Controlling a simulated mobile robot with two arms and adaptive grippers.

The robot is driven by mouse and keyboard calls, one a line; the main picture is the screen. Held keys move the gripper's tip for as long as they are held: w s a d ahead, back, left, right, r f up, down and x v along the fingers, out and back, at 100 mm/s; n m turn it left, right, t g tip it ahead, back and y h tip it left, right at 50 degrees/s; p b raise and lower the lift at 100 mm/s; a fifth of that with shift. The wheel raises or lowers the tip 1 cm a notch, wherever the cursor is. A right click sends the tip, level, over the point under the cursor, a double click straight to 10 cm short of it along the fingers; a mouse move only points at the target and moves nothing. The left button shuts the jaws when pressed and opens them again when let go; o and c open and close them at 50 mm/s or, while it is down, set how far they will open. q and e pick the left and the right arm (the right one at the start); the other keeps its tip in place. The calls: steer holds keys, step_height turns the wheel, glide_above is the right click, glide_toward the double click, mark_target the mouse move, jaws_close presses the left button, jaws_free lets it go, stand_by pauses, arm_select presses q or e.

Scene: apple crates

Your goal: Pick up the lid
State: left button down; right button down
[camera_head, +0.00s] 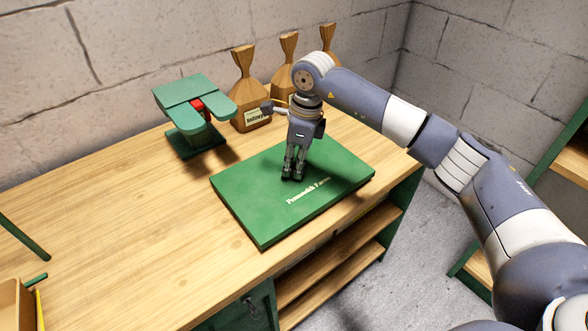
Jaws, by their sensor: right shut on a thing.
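The lid (255,215) is a flat, dark green rectangle with pale lettering on top. It lies level at the right part of the wooden workbench, near its front edge. My right gripper (292,177) points straight down at the middle of the lid, with its fingers close together. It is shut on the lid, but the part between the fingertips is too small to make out. I cannot tell whether the lid rests on the bench or is slightly above it. My left gripper is not in view.
A green stand with a red part (196,104) is on the workbench (130,215) behind the lid. Several tied brown bags (246,90) stand along the wall, close to my right gripper. A wooden crate (15,305) is at the lower left. The bench's left middle is clear.

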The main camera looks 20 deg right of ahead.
step_height(320, 180, up, 2)
steer(key=shift+w+b, duration=0.1)
steer(key=shift+b, duration=0.2)
steer(key=s+a+r+b, duration=0.1)
steer(key=s+a, duration=0.3)
steer(key=s, duration=1.1)
steer(key=shift+s+a+r+b, duration=0.15)
steer(key=shift+s+a+b, duration=0.15)
steer(key=shift+b, duration=0.6)
